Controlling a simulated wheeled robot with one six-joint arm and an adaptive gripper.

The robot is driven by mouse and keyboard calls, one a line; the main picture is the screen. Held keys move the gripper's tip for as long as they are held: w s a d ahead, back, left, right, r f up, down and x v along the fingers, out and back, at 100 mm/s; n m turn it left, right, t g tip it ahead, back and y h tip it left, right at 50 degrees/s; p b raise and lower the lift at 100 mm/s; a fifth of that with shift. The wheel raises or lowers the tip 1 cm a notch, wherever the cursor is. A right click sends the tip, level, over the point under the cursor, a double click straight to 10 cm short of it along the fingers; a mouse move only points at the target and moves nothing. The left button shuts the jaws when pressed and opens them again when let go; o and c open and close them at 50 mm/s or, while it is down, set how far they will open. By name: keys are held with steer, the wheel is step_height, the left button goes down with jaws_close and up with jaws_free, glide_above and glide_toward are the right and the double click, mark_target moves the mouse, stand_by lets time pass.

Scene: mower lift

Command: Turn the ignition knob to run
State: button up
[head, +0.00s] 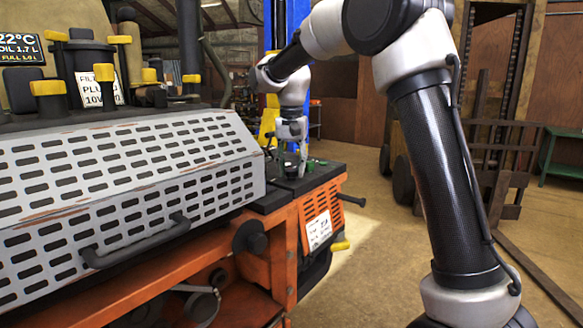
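My gripper (290,158) points down over the small dark control panel (318,176) at the end of the orange mower. Its fingers are at or just above a small dark knob (290,171) on the panel. I cannot tell whether that knob is the ignition knob, or whether the fingers touch it. The fingers are too small and dark to show whether they are open or shut. Small green parts (311,165) sit on the panel to the right of the gripper. Any run marking is too small to read.
A grey slotted cover (130,160) with a black handle (135,245) fills the left side. Yellow-topped caps (104,73) stand behind it. A black lever (353,200) sticks out right of the panel. A blue post (298,20) stands behind. Open floor (375,260) lies at right.

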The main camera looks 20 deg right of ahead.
mark_target(291, 170)
steer(key=shift+o, duration=1)
steer(key=shift+r, duration=0.1)
step_height(291, 170, up, 12)
